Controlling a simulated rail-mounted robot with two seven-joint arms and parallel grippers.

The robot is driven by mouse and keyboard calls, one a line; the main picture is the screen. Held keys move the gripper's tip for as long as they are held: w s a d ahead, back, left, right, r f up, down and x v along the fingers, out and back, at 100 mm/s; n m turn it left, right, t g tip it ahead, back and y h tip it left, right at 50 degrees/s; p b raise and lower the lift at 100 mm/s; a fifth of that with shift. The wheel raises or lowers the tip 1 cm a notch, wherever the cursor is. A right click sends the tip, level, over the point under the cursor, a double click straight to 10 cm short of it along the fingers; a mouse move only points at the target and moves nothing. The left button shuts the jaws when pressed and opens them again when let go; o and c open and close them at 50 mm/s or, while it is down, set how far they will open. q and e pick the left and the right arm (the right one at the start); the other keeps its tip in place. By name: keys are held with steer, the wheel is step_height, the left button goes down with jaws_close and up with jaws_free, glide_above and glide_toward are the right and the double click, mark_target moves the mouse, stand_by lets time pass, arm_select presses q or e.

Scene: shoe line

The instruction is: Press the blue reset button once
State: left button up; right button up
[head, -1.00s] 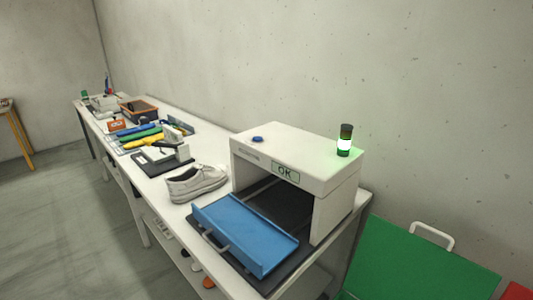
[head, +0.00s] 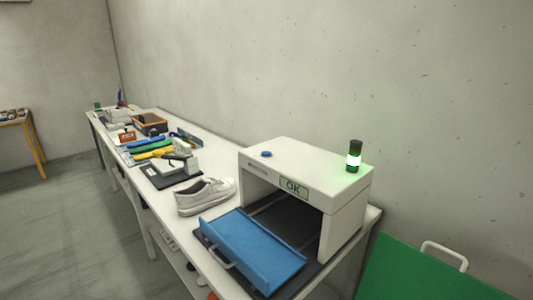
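The blue reset button (head: 266,154) sits on the top left of a white box-shaped machine (head: 345,225) on the right end of the long table. The machine's front display (head: 293,187) reads OK, and the signal lamp (head: 354,157) on its top is lit green. Neither of my grippers is in the head view, and nothing covers the button.
A whitish shoe (head: 206,196) stands on the table (head: 217,151) left of the machine. Further back are a black stand with a white device (head: 170,172), coloured tools and an orange-trimmed bin (head: 149,124). A green lidded container (head: 420,275) stands at the lower right.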

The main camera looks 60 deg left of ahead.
arm_select(q)
jaws_close()
stand_by(1.2)
